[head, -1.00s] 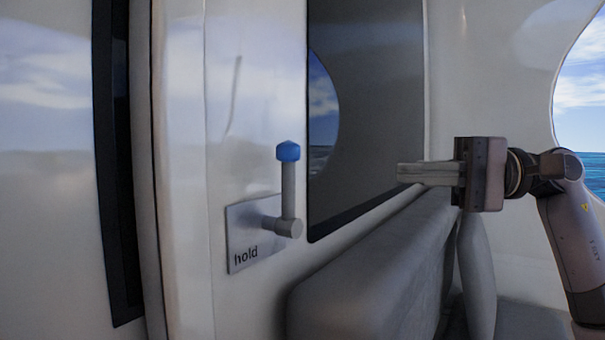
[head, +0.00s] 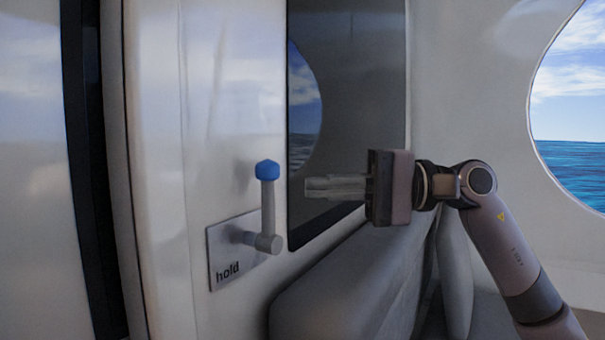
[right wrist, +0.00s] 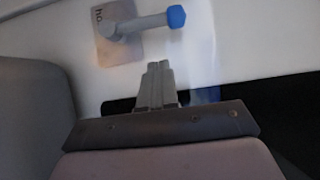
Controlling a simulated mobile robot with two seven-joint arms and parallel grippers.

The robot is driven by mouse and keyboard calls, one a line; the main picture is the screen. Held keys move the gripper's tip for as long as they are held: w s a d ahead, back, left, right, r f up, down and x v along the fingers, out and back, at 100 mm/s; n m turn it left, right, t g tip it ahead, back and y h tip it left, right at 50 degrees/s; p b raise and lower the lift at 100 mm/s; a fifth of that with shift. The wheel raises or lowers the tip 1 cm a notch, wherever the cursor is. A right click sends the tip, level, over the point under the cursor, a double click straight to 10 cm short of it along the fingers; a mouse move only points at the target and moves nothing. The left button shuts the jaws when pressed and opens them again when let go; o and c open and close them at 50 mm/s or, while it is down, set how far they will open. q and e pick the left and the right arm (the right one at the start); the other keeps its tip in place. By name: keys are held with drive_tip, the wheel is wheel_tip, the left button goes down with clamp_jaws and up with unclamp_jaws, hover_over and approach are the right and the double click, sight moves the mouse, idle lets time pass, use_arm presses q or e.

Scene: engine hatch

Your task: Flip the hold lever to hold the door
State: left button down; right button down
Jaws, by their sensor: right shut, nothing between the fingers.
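The hold lever (head: 268,207) stands upright with a blue knob (head: 267,170) on top. Its pivot is on a metal plate (head: 222,262) marked "hold" on the white wall. My right gripper (head: 307,188) is shut and empty, to the right of the lever and apart from it, at about the height of the upper lever. In the right wrist view the lever (right wrist: 148,23) lies ahead of the shut fingers (right wrist: 155,66), with its blue knob to the right. My left gripper is not in view.
A grey cushioned seat (head: 335,295) runs below my right arm. A dark panel (head: 345,110) is on the wall behind the gripper. A dark vertical gap (head: 85,180) is at the left. A round window (head: 575,115) is at the right.

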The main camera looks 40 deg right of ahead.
sight(268, 207)
drive_tip(key=shift+s+a+p, duration=0.2)
drive_tip(key=shift+a+p, duration=0.35)
drive_tip(key=shift+a, duration=1.7)
